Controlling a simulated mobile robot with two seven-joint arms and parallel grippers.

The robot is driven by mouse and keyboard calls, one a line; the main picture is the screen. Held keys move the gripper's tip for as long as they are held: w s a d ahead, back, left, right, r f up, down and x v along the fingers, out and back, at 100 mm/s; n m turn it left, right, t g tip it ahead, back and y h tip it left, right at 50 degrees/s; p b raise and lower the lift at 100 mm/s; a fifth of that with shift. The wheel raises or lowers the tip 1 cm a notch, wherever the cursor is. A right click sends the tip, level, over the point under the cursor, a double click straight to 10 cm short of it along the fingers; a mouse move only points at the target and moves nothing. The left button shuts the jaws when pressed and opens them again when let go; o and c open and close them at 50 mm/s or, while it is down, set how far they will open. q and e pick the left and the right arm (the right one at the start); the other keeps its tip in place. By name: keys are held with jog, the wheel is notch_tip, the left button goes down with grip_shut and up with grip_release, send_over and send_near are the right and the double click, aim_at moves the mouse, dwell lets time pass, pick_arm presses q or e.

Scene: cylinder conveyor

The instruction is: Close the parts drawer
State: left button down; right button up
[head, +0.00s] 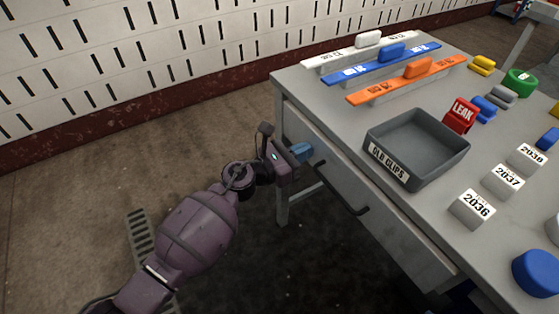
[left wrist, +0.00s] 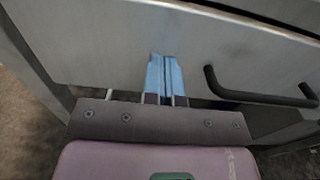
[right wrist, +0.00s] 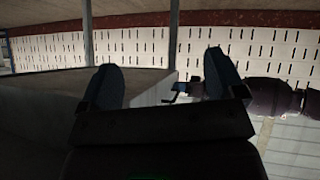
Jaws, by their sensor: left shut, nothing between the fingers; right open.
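The parts drawer (head: 325,163) is in the front of the grey workbench, with a black bar handle (head: 342,194). In the left wrist view its plain grey front (left wrist: 110,50) and handle (left wrist: 260,98) show, with a dark gap along its top edge. The drawer looks nearly flush; I cannot tell if it is fully closed. My left gripper (head: 302,151) is shut and empty, its blue fingertips (left wrist: 165,76) at the drawer front, left of the handle; contact is unclear. My right gripper (right wrist: 164,86) is open and empty, beside the bench.
A bench leg (head: 282,207) stands below the left corner.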

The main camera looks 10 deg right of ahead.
pick_arm(q)
jog(key=shift+x, duration=1.15)
pick_arm(e)
jog(key=shift+w+a+r, duration=0.1)
jog(key=shift+a, duration=0.1)
pick_arm(q)
jog(key=shift+r, duration=0.35)
jog(key=p+v, duration=0.1)
jog(key=v, duration=1.3)
jog(key=shift+a+f, duration=0.15)
jog(key=shift+f, duration=0.15)
pick_arm(e)
jog(key=shift+s+a, duration=0.25)
jog(key=shift+s, duration=1.05)
pick_arm(q)
jog(key=shift+s, duration=0.1)
